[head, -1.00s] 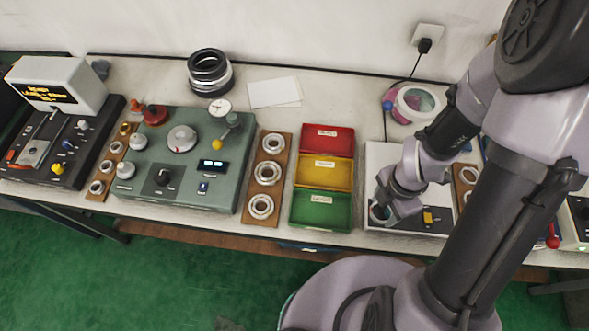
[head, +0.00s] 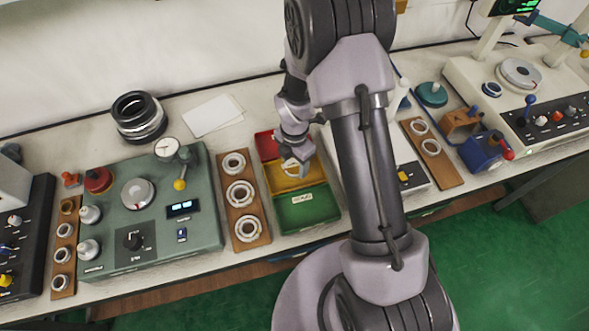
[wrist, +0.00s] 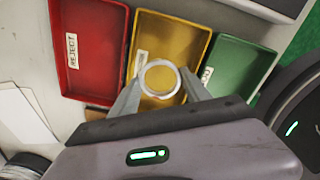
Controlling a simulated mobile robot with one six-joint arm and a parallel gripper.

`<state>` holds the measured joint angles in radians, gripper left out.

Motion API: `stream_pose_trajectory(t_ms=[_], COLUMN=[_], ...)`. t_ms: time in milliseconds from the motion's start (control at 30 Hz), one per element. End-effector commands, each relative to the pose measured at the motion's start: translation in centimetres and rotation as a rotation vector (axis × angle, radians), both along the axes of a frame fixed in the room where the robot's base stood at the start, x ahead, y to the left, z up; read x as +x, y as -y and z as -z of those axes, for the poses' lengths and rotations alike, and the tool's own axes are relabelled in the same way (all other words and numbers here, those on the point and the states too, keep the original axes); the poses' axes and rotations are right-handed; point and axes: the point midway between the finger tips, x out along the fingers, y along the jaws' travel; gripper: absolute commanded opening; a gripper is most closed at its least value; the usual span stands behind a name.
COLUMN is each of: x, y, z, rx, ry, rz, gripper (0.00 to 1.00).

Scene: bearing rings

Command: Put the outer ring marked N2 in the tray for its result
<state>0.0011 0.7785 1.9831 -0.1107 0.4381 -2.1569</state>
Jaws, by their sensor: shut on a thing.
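My gripper (wrist: 160,84) is shut on a pale metal ring (wrist: 160,61), with one fingertip on each side of it. I cannot read any mark on the ring. In the wrist view it is over the yellow tray (wrist: 199,36), near that tray's label. The red tray (wrist: 90,18), labelled REJECT, is to the left, and the green tray (wrist: 234,60) is to the right, its label partly hidden by a finger. In the head view my gripper (head: 293,168) is above the yellow tray (head: 318,179), between the red tray (head: 264,143) and the green tray (head: 332,209).
A wooden board (head: 232,213) with several rings lies left of the trays, beside a green test machine (head: 205,225). Black rings (head: 138,112) are stacked behind. Another board (head: 446,172) with rings lies right of my arm. White papers (head: 212,115) lie behind the trays.

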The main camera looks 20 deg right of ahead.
Motion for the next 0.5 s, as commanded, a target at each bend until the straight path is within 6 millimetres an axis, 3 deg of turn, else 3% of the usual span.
stream_pose_trajectory(t_ms=[33, 133, 467, 500], x=[-0.1, -0.1, -0.1, -0.1], y=[0.0, 0.0, 0.0, 0.0], z=[1.4, 3.0, 3.1, 3.0], rx=[0.0, 0.0, 0.0, 0.0], ry=[-0.004, -0.003, -0.001, -0.001], rz=[0.0, -0.001, -0.001, -0.001], gripper=[0.05, 0.05, 0.05, 0.63])
